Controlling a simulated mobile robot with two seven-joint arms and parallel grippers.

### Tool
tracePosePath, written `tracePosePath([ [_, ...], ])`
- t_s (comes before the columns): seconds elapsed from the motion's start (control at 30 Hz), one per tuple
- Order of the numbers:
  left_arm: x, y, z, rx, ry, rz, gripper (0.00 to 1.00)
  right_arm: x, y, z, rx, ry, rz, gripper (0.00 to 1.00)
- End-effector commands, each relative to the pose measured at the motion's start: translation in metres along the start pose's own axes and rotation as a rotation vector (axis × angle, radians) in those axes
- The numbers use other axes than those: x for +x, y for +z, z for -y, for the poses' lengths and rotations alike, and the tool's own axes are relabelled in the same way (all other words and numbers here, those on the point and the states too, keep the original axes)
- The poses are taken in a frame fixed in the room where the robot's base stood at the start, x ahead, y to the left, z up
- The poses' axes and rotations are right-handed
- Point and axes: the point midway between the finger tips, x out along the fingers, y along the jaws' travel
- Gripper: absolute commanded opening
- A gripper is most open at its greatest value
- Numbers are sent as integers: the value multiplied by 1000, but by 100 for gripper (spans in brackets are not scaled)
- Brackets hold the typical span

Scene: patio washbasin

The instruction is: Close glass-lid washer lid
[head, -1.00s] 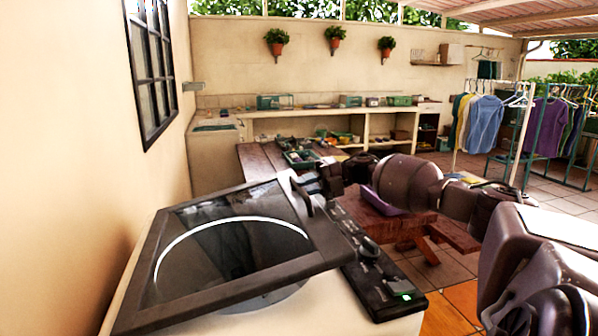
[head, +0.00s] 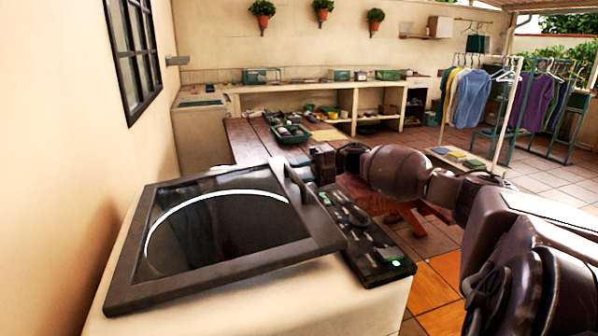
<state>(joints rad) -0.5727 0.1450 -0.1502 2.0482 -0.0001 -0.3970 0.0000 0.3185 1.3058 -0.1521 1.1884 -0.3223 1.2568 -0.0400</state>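The glass-lid washer (head: 290,300) stands in the left foreground, a white body with a black control panel (head: 362,240) along its right side. Its lid (head: 215,225), dark glass in a black frame, lies low over the top, flat or nearly flat. I cannot tell whether a small gap is left under it. My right arm reaches in from the right. My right gripper (head: 298,178) is at the lid's far right edge, beside the upper end of the panel. Its fingers are small and dark against the frame, so their opening is unclear. My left gripper is out of view.
A wall with a window (head: 135,55) runs close along the left. A wooden table (head: 240,140) with a green tray (head: 290,133) stands behind the washer. Shelves line the back wall. Clothes racks (head: 500,110) stand at the right. Tiled floor (head: 440,290) is open right of the washer.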

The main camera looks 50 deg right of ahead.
Motion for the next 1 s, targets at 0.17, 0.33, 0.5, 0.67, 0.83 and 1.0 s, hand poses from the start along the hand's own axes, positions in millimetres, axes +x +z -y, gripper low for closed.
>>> tracePosePath([
  [0.17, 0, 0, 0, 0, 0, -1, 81, 0, 0, -1, 0, 1, 1, 43],
  [0.33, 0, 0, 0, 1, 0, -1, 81, -1, 1, -1, 1, 0, 3, 43],
  [0.5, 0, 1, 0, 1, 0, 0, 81, -14, 1, 0, 2, -2, 6, 43],
  [0.67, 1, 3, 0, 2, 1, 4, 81, -40, 1, 1, 4, -2, 6, 43],
  [0.83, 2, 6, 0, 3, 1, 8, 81, -72, 1, 2, 4, -3, 5, 43],
  [1.0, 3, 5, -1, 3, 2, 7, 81, -95, 1, 2, 3, -1, 4, 43],
])
